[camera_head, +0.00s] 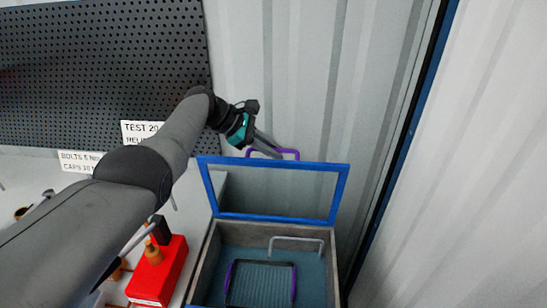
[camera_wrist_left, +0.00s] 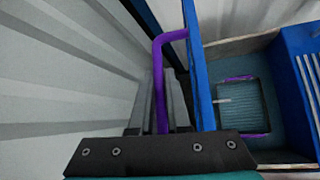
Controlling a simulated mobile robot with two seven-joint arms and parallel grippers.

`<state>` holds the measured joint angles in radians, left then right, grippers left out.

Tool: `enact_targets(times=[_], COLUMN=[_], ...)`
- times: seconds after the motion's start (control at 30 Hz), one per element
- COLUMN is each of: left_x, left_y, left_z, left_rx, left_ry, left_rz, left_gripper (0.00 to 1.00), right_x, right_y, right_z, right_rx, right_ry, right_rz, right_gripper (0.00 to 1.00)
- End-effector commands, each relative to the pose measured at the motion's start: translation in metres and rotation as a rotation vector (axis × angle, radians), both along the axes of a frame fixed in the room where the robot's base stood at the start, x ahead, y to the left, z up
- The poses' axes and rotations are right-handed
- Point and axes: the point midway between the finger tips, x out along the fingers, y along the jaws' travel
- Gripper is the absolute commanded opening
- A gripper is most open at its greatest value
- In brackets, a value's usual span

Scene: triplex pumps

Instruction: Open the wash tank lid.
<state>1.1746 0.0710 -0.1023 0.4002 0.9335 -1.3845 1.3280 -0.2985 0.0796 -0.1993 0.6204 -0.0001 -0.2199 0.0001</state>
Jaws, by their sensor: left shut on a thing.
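The wash tank lid is a blue open frame (camera_head: 300,165). It stands raised, roughly upright, at the back edge of the grey-walled wash tank (camera_head: 204,262). A purple handle (camera_head: 290,152) sits at the lid's top edge. My left gripper (camera_head: 272,149) reaches over from the left and is shut on this handle. In the left wrist view the purple handle (camera_wrist_left: 159,90) passes between the fingers, beside the blue lid bar (camera_wrist_left: 202,85). The tank's inside is open to view. My right gripper is not in view.
A basket with a black and purple rim (camera_head: 262,263) and a grey bar handle (camera_head: 297,238) are inside the tank. A red box (camera_head: 160,277) stands left of the tank. A perforated board (camera_head: 100,70) and corrugated wall (camera_head: 310,80) are behind.

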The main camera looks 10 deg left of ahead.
Motion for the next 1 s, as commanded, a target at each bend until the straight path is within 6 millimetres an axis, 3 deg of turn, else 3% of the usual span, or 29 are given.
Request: enact_targets(times=[0.57, 0.6, 0.8, 1.0], left_x=[0.0019, 0.0019, 0.0018, 0.0017], left_y=[0.0001, 0.0001, 0.0001, 0.0001], left_z=[-0.0009, -0.0009, -0.0009, -0.0009], left_rx=[0.003, 0.003, 0.002, 0.001], left_ry=[0.0, 0.0, 0.0, 0.0], left_rz=[0.0, 0.0, -0.001, -0.001], left_gripper=[0.0, 0.18, 0.41, 0.45], right_x=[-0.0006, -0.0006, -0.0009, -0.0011], right_y=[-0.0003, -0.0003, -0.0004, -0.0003], right_z=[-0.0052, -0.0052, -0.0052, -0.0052], right_rx=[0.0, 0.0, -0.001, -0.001], right_ry=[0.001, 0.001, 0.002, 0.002], right_rz=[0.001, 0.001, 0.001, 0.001], right_gripper=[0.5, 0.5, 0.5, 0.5])
